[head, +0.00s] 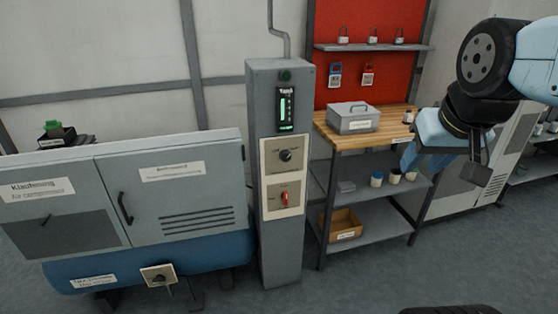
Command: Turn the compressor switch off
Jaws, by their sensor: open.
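A grey control pillar (260,240) stands in the middle of the head view. Its upper cream plate carries a black rotary knob (286,156). Its lower cream plate carries a red switch handle (285,198) that looks about upright. The small lettering on both plates is unreadable, so I cannot tell which one is the compressor switch. Another plate with a dark knob (158,277) sits low at the front of the blue tank. My gripper (441,170) is open and empty at the right, in front of the shelf unit and well apart from the pillar.
A grey cabinet (165,215) over a blue tank (215,255) stands left of the pillar. Right of it is a shelf unit with a wooden top (345,139), a grey box (353,118) and several jars. A red board (375,75) holds padlocks and tags. Floor in front is clear.

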